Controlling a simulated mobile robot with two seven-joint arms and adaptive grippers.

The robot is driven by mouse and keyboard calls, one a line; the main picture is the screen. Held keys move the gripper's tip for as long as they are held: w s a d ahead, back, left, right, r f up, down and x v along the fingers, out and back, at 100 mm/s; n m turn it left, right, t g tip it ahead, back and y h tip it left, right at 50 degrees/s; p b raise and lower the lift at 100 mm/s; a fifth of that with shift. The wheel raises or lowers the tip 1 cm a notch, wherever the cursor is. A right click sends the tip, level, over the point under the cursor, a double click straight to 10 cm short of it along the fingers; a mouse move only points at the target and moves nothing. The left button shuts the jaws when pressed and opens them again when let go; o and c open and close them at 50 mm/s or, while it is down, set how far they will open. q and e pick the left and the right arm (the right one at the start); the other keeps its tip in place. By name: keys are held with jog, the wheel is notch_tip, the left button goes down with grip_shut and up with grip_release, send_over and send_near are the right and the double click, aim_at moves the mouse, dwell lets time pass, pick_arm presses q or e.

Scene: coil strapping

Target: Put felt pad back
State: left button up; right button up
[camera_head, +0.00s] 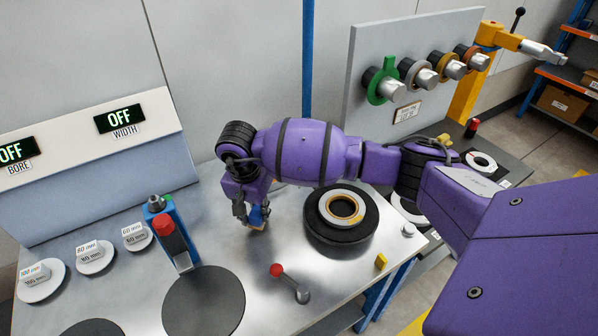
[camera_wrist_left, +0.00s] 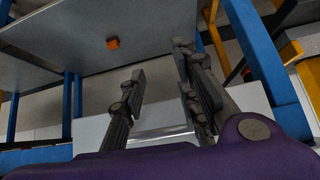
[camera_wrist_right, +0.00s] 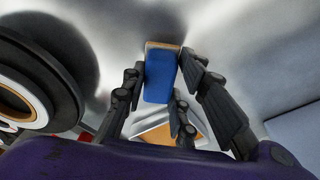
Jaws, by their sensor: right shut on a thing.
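The felt pad is a blue block with a tan underside. In the head view the blue-and-tan pad (camera_head: 257,216) is at the tips of my right gripper (camera_head: 249,212), low over the metal bench top; I cannot tell whether it touches. In the right wrist view the pad (camera_wrist_right: 160,78) sits between the fingers of my right gripper (camera_wrist_right: 162,80), which is shut on it. My left gripper (camera_wrist_left: 162,68) shows only in the left wrist view, with its fingers apart and nothing between them.
A black round holder with a tan-and-white ring (camera_head: 340,230) stands right of the pad. A red-knobbed lever (camera_head: 290,283), a blue stand with a red top (camera_head: 172,235) and a dark disc (camera_head: 204,300) are nearby. A panel with several rings on pegs (camera_head: 415,70) stands behind.

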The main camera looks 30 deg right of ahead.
aim_at(254, 214)
jog(key=shift+f, duration=0.6)
jog(key=shift+f, duration=0.15)
jog(key=o, duration=1)
notch_tip(254, 214, up, 12)
jog(key=s+a, duration=0.1)
